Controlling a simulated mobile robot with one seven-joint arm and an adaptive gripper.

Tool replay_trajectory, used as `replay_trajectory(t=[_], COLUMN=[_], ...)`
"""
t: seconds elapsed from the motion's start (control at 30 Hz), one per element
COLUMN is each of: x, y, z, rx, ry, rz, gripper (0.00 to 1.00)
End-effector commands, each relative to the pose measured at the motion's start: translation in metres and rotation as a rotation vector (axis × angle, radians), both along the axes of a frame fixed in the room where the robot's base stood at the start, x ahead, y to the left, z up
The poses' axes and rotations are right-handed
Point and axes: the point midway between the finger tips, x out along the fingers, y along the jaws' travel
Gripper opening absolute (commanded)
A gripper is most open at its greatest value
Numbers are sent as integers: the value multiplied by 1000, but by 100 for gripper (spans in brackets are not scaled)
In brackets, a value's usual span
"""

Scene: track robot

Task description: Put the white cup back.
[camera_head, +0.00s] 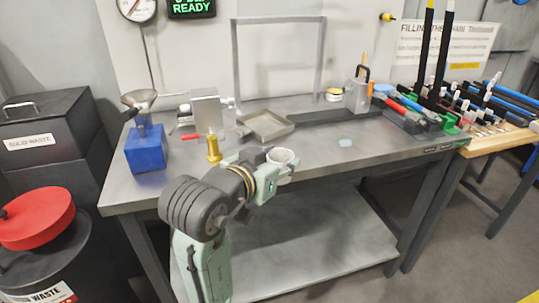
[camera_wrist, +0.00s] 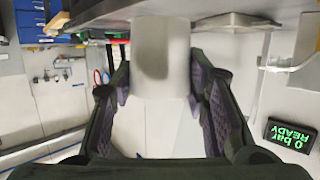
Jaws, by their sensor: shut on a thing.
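The white cup (camera_head: 283,158) is at the end of my arm in the head view, near the front edge of the grey workbench (camera_head: 330,160). It also shows in the wrist view (camera_wrist: 160,60), between the two purple-padded fingers. My gripper (camera_wrist: 160,84) is shut on the cup's sides. In the head view, my gripper (camera_head: 270,167) partly hides the cup's lower part. I cannot tell from these views whether the cup touches the bench.
A shallow metal tray (camera_head: 281,129), a brass-coloured piece (camera_head: 214,150) and a blue block (camera_head: 146,150) stand on the bench. A metal frame (camera_head: 235,70) rises behind.

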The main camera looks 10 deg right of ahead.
Motion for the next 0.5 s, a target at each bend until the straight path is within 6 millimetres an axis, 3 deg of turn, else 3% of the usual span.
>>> replay_trajectory(t=[0.17,0.5], x=[12,91], y=[-9,-55], z=[7,-5], rx=[-1,1], ry=[10,6], rz=[5,7], gripper=[22,22])
